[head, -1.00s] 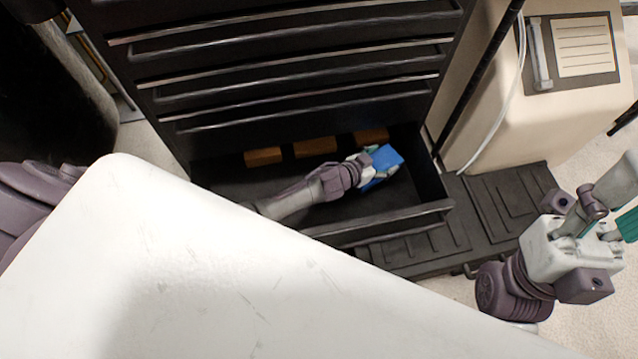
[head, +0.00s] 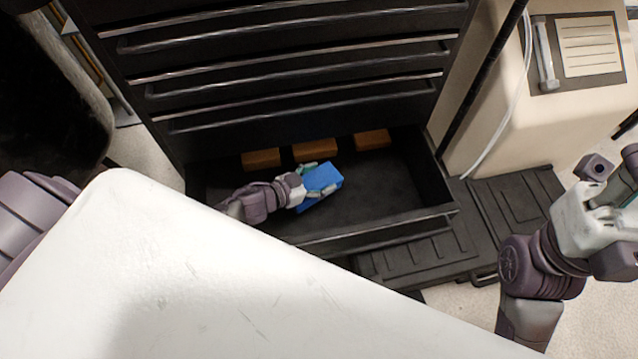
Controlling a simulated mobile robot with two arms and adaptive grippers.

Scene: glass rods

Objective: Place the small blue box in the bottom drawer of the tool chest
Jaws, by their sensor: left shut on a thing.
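The small blue box (head: 322,184) is in the head view, inside or just above the open bottom drawer (head: 400,222) of the black tool chest (head: 280,75). My left gripper (head: 311,183) is shut on the blue box, with a finger on either side of it. The box is tilted, and I cannot tell whether it touches the drawer floor. My right gripper is at the right edge, where only its arm and wrist show clearly; its fingertips are cut off.
Several orange-brown blocks, one of them in the middle (head: 315,150), lie along the drawer's back. The drawer's right part is clear. A white surface (head: 200,270) fills the foreground and hides part of my left arm. A beige cabinet (head: 570,110) stands to the right.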

